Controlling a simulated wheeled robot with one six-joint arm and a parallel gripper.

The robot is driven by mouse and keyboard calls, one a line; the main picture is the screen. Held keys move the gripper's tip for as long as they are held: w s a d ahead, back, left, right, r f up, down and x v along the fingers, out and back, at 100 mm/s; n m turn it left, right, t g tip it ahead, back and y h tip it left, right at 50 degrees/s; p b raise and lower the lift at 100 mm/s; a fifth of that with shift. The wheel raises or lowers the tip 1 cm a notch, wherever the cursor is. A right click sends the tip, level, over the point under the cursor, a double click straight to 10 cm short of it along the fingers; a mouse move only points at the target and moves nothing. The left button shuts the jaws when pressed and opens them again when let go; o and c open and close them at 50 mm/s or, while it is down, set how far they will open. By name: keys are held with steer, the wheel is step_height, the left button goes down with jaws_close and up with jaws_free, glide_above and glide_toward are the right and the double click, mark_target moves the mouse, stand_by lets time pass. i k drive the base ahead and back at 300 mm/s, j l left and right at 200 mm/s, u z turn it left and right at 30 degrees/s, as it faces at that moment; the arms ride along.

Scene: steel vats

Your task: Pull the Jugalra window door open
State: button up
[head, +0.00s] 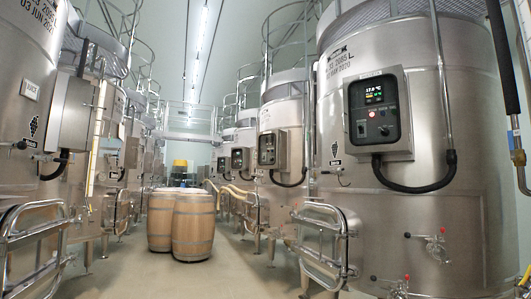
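Two large steel vats stand near me, the right vat (435,150) and the left vat (20,85). The right vat has a low hatch door with a tubular steel frame (322,240) at its lower left. The left vat has a similar framed hatch door (35,240) at its bottom. Both hatches appear closed. Small labels under dark grape emblems on both vats are too small to read, so I cannot tell which door is Jugalra. My gripper is not in view.
Wooden barrels (193,227) stand in the middle of the aisle. More vats line both sides. A control box (378,112) with a dark hose is on the right vat. Red-handled valves (437,245) stick out low on it. The near aisle floor (190,275) is clear.

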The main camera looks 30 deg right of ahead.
mark_target(265, 149)
steer(key=i+l+z, duration=0.3)
steer(key=i, duration=0.4)
steer(key=i+l+z, duration=0.3)
steer(key=i, duration=0.45)
steer(key=i+z, duration=0.35)
steer(key=i, duration=2.15)
